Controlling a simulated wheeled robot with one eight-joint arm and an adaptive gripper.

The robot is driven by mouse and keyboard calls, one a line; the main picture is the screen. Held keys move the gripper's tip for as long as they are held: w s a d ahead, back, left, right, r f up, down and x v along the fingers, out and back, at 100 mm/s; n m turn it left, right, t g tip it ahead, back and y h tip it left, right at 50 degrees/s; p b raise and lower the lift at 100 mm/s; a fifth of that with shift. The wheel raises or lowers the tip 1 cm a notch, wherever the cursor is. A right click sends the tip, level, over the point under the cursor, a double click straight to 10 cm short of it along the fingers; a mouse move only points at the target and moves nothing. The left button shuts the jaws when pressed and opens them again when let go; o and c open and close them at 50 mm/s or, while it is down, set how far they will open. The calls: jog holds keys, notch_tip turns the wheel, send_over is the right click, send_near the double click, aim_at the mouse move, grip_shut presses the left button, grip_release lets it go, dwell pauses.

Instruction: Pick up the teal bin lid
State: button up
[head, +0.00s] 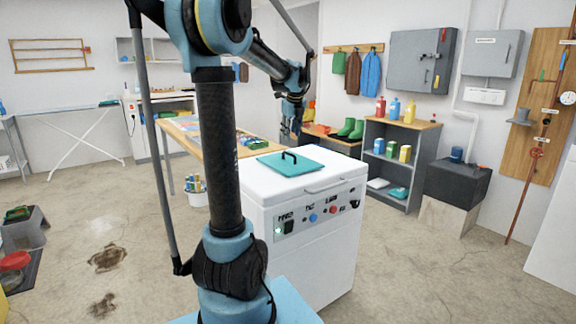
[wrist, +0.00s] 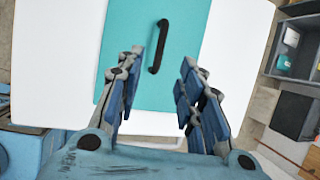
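The teal bin lid (head: 290,163) lies flat on top of a white chest-like appliance (head: 305,210) in the head view. It is a flat square panel with a black bar handle (head: 289,154) standing up near its middle. In the wrist view the lid (wrist: 183,80) lies below my gripper (wrist: 163,68), and the black handle (wrist: 158,46) shows between and beyond the fingers. The fingers are spread apart with nothing between them. In the head view my gripper (head: 291,130) hangs above and behind the lid, apart from it.
A wooden table (head: 246,151) with items stands behind the appliance. A grey shelf (head: 403,140) with bottles and cans is at the right, beside a dark box (head: 457,185) on a plinth. A white bucket (head: 196,192) stands on the floor at the left.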

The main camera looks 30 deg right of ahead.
send_near(289, 159)
jog(key=x, duration=0.2)
jog(key=a+x, duration=0.1)
jog(key=x, duration=0.1)
jog(key=shift+s+f, duration=0.1)
jog(key=shift+f, duration=0.3)
grip_shut()
